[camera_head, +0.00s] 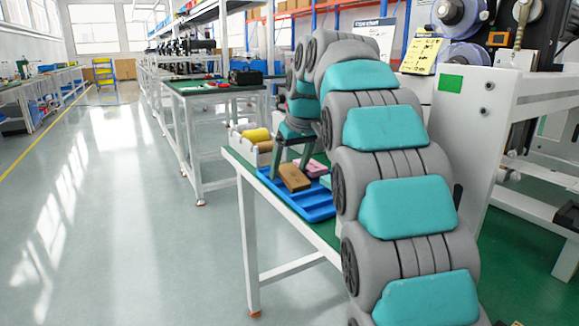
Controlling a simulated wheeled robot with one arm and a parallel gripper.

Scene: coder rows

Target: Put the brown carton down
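The brown carton (294,178) is at the blue tray (310,208) on the near table, slightly turned in the view. My gripper (288,170) points down over the tray, with its two dark fingers at the carton's left side and upper right. It looks shut on the carton. Whether the carton's underside touches the tray cannot be told from this angle. A pink box (318,169) lies just behind it, and a teal piece (326,181) is to its right, partly hidden by my arm.
Yellow rolls (257,135) stand in a light holder at the table's back left corner. The front of the tray looks empty. My arm hides the table's right part. Another green-topped table (215,88) stands behind, and the aisle at left is clear.

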